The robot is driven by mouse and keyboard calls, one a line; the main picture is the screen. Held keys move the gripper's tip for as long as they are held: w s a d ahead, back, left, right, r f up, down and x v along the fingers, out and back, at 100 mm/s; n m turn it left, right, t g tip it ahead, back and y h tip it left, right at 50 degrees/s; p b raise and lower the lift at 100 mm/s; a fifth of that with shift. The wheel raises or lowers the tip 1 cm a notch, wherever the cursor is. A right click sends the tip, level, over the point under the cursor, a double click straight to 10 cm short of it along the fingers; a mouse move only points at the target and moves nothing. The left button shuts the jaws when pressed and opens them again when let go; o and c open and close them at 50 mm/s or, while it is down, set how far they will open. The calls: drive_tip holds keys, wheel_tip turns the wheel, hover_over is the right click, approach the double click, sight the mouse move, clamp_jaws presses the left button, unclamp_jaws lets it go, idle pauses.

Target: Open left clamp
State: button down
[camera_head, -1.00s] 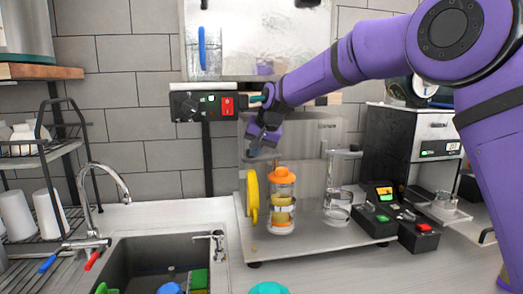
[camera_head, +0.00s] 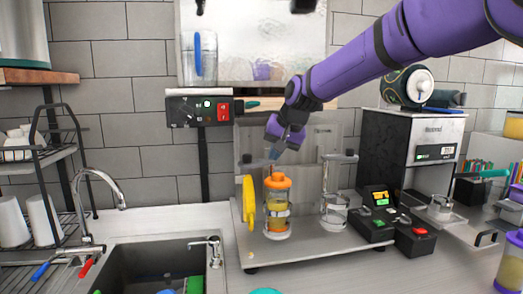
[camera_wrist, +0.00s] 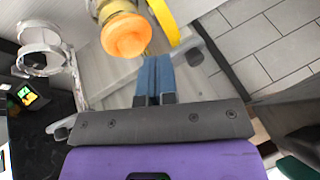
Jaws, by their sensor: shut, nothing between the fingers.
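The cup sealer's left clamp station holds a cup with an orange top (camera_head: 277,182), standing upright. A grey bar of the left clamp (camera_head: 251,164) shows to the left above it, and its grey end also shows in the wrist view (camera_wrist: 194,56). My gripper (camera_head: 275,153) is just above the orange top. Its blue fingers are together and empty in the wrist view (camera_wrist: 155,75), pointing beside the orange top (camera_wrist: 125,36). Whether the fingers touch the clamp cannot be told. The right clamp (camera_head: 340,157) stands to the right over a clear holder (camera_head: 334,211).
A yellow disc (camera_head: 249,204) stands upright left of the cup. A control box with a red switch (camera_head: 223,112) is on the wall above. Small button boxes (camera_head: 380,229) are at the right of the platform (camera_head: 300,250). The sink (camera_head: 150,268) is front left.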

drive_tip(key=shift+s+d, duration=1.45)
drive_tip(key=shift+s, duration=0.1)
drive_tip(key=s+d+r+t+h, duration=0.1)
drive_tip(key=s+d+h, duration=0.1)
drive_tip(key=s+d, duration=0.95)
drive_tip(key=s+d+r+h, duration=0.1)
drive_tip(key=s+d+r, duration=0.1)
drive_tip(key=s+d, duration=0.9)
drive_tip(key=s+d+f+h, duration=0.1)
drive_tip(key=s+f, duration=0.3)
drive_tip(key=s, duration=0.8)
drive_tip(key=shift+s+f, duration=0.35)
